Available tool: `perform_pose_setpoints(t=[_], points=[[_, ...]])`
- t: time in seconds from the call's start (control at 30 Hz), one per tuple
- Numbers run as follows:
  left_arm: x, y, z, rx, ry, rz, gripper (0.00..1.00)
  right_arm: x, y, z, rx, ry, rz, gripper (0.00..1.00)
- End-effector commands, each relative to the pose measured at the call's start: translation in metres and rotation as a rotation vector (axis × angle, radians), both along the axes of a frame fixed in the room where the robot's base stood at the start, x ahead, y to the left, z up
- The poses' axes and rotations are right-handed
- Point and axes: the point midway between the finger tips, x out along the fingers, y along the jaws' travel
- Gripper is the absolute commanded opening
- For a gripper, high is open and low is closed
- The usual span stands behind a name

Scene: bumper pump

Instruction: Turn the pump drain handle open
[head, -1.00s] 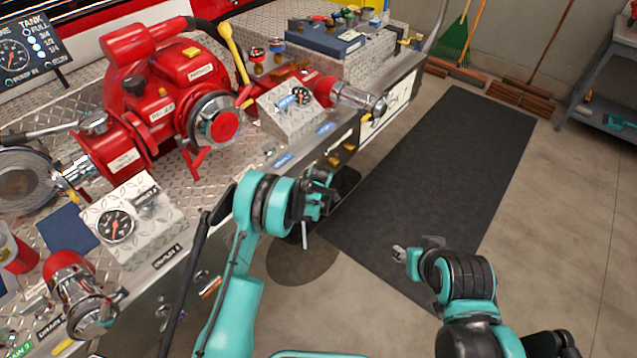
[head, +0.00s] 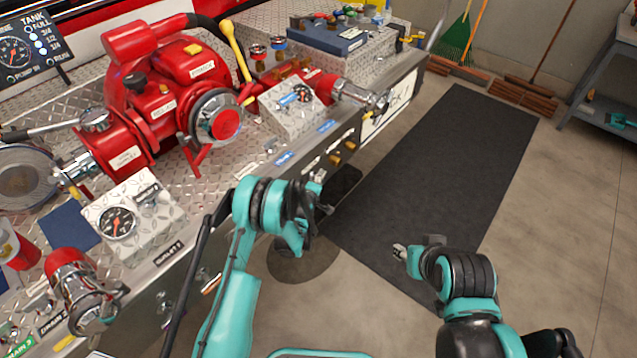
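The red pump (head: 165,95) stands on the tread-plate deck at the left. I cannot tell which fitting is the pump drain handle; its label is not readable. Small brass fittings (head: 342,152) sit on the deck's front panel, beyond my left gripper. My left gripper (head: 318,203) is in front of this panel, over the floor, with its wrist hiding part of it. No object shows in it, and its finger opening is unclear. My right gripper (head: 399,251) hangs over the dark mat, far from the panel; its fingers are too small to judge.
Gauge boxes (head: 135,215) and chrome outlets (head: 90,300) with yellow levers stand along the deck edge. A long yellow lever (head: 235,48) rises beside the pump. The dark floor mat (head: 450,150) is clear. Brooms and a grey workbench (head: 590,85) stand at the back right.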

Motion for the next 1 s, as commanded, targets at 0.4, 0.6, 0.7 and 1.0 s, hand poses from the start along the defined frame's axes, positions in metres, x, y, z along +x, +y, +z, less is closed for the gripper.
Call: perform_pose_setpoints(t=[0.4,0.6,0.7,1.0], points=[[0.0,0.0,-0.001,-0.002,-0.001,-0.001,0.65,0.0,0.0,0.0,0.0,0.0,0.0,0.4],[0.0,0.0,-0.001,-0.001,-0.002,0.0,0.76,0.0,0.0,0.0,0.0,0.0,0.0,0.4],[0.0,0.0,0.0,-0.002,-0.003,0.0,0.76,0.0,0.0,0.0,0.0,0.0,0.0,0.4],[0.0,0.0,0.031,-0.002,-0.003,0.0,0.76,0.0,0.0,0.0,0.0,0.0,0.0,0.4]])
